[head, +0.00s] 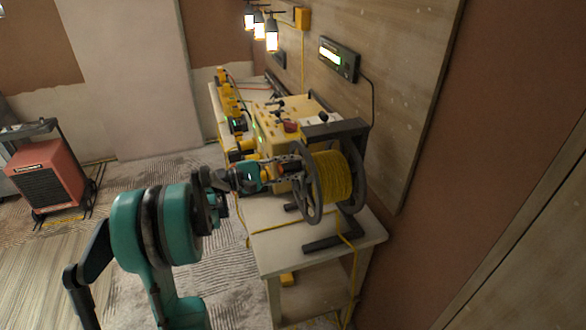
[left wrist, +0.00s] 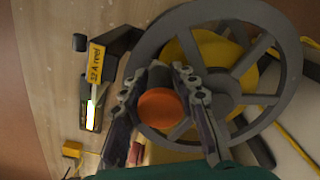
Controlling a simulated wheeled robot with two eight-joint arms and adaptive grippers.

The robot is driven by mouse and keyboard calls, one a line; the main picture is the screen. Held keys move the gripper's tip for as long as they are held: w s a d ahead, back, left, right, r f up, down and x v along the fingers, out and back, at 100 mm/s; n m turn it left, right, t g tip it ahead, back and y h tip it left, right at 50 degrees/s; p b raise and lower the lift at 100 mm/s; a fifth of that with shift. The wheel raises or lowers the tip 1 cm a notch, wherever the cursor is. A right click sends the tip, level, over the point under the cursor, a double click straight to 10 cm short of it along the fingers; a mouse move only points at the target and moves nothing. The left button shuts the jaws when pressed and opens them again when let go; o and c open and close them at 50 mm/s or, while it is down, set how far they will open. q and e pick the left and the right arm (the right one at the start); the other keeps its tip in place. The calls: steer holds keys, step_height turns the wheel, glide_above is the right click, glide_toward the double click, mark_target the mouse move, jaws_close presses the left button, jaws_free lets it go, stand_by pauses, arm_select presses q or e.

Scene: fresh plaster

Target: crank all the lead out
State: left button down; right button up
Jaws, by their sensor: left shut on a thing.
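A grey cable reel (head: 306,199) stands on the bench, wound with yellow lead (head: 336,178). A strand of lead hangs from it over the bench front. In the left wrist view the reel's spoked wheel (left wrist: 289,85) faces me, with an orange round knob (left wrist: 162,109) in front of it. My left gripper (head: 291,170) is at the near face of the reel. Its two fingers (left wrist: 168,78) are on either side of the orange knob, shut on it. My right gripper is not in view.
The wooden bench (head: 290,238) runs along the wall, with yellow equipment (head: 268,128) behind the reel. A lit display (head: 338,58) hangs on the wall. A yellow label reading "32 A reel" (left wrist: 97,64) is beside the wheel. A red dehumidifier-like machine (head: 47,174) stands far left.

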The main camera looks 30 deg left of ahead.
arm_select(q)
steer(key=shift+a, duration=0.1)
steer(key=c, duration=1.3)
jaws_free()
steer(key=shift+w, duration=0.1)
steer(key=v, duration=1.2)
